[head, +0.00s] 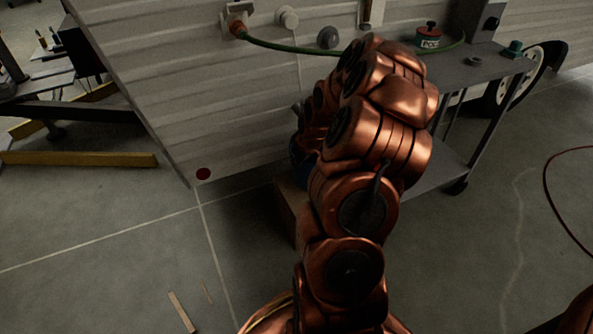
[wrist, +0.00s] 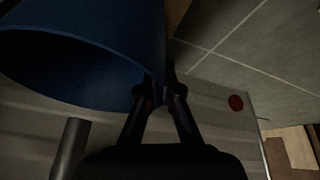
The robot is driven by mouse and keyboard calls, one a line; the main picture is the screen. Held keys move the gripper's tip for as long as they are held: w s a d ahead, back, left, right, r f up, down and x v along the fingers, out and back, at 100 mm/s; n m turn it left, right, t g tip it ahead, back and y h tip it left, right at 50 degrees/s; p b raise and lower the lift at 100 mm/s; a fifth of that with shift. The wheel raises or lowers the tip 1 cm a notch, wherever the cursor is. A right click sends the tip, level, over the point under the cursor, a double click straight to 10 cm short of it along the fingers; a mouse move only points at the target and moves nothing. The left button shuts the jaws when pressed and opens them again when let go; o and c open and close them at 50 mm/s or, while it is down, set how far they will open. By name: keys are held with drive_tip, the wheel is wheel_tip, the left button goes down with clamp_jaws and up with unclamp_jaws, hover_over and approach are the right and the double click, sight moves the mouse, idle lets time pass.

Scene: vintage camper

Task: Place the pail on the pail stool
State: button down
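The blue pail (wrist: 90,50) fills the upper left of the wrist view, its open mouth showing. My gripper (wrist: 161,88) has its two fingers converged on the pail's rim, one on each side of the wall. In the head view only a small bit of the blue pail (head: 301,162) shows behind my arm. A brown wooden piece (head: 287,207), perhaps the pail stool, stands on the floor just below it. A strip of brown wood (wrist: 177,16) also shows beside the pail in the wrist view. My arm hides most of both, so I cannot tell whether they touch.
The camper's ribbed side wall (head: 185,75) stands close behind the pail. A dark cart (head: 460,72) with a red can (head: 428,38) on it is to the right. A green hose (head: 290,49) runs along the wall. The floor at front left is mostly open.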

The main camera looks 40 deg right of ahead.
drive_tip(key=shift+w+d, duration=0.15)
drive_tip(key=shift+w, duration=0.35)
wheel_tip(320, 180, down, 4)
drive_tip(key=shift+r+b, duration=0.15)
drive_tip(key=shift+b, duration=0.9)
drive_tip(key=shift+r, duration=0.1)
drive_tip(key=c, duration=1.9)
unclamp_jaws()
drive_tip(key=o, duration=0.6)
